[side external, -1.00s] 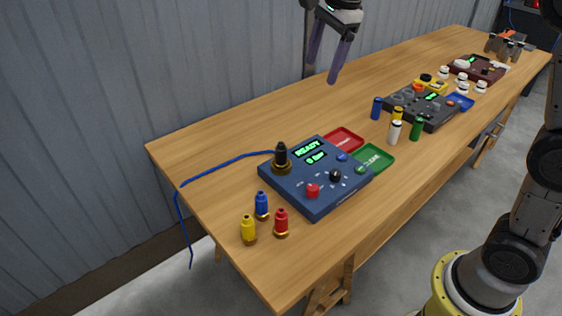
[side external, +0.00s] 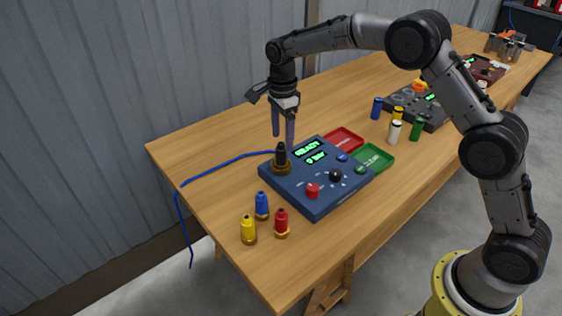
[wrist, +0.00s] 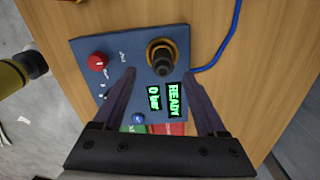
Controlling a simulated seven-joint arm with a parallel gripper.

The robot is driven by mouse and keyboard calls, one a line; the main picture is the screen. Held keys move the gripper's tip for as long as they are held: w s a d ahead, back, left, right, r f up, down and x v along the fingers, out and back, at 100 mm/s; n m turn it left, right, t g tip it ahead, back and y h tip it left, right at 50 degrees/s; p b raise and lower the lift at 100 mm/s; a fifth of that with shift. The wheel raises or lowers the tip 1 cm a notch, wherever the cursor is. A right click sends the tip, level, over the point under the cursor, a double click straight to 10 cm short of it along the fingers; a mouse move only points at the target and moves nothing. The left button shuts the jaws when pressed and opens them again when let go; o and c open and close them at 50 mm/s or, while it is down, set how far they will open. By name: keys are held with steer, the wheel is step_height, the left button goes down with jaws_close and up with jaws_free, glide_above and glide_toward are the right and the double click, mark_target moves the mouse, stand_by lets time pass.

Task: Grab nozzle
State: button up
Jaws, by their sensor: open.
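A black nozzle (side external: 281,156) with a brass-coloured base stands upright on the far-left corner of a blue control box (side external: 318,203). The box's green displays read READY and 0 bar. In the wrist view the nozzle (wrist: 161,57) is ahead of the fingertips, between their lines, nearer the right finger. My gripper (side external: 284,140) points down, just above and behind the nozzle in the side view. In the wrist view my gripper (wrist: 160,73) has its fingers apart with nothing between them. Contact with the nozzle cannot be made out.
Blue (side external: 262,206), yellow (side external: 248,230) and red (side external: 281,223) nozzle-like pieces stand left of the box. A blue hose (side external: 215,168) runs from the box over the table edge. Red (side external: 343,141) and green (side external: 374,158) trays adjoin the box. Several small bottles stand farther right.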

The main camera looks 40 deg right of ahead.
mark_target(281, 153)
steer(key=shift+w+f, duration=0.2)
steer(key=shift+f, duration=3.05)
jaws_close()
